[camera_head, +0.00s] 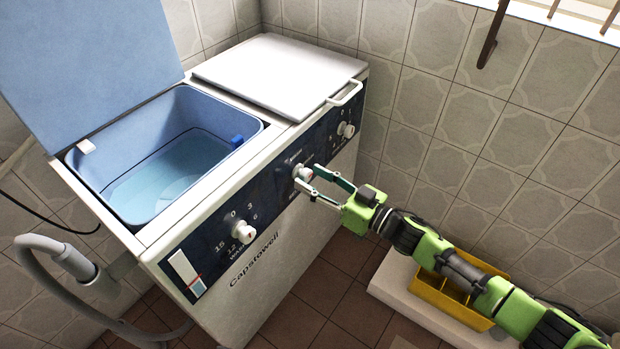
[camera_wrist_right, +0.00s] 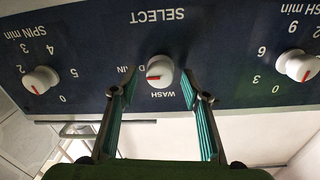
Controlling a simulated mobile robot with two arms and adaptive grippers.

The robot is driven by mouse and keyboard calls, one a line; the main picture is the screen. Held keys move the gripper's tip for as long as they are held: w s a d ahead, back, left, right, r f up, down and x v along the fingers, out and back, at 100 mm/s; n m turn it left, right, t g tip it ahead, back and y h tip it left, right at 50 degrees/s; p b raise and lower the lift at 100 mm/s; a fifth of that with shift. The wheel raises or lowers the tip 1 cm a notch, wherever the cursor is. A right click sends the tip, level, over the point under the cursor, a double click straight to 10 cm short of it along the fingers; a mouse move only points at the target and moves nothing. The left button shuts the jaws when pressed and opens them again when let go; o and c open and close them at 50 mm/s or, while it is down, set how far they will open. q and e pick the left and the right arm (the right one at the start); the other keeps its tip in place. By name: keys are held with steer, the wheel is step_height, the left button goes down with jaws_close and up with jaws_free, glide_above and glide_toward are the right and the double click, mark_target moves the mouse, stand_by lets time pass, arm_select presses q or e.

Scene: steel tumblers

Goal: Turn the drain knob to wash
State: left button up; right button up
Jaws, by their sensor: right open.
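The drain knob (camera_head: 303,173) is the white middle knob on the dark front panel of the washing machine. In the right wrist view the knob (camera_wrist_right: 159,71) sits under the upside-down word SELECT, and its red mark points left toward the partly hidden DRAIN label. The WASH label (camera_wrist_right: 168,95) is just below it in that view. My right gripper (camera_head: 308,179) is open at the panel, with its two green-padded fingers on either side of the knob. In the wrist view gaps show between the fingers (camera_wrist_right: 159,82) and the knob. My left gripper is out of view.
A wash timer knob (camera_head: 243,226) and a spin timer knob (camera_head: 345,130) flank the drain knob. The tub (camera_head: 165,160) stands open with water in it. A closed white lid (camera_head: 280,72) has a handle.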

steer(key=shift+w+a, duration=0.4)
steer(key=shift+a, duration=0.2)
steer(key=c, duration=1.1)
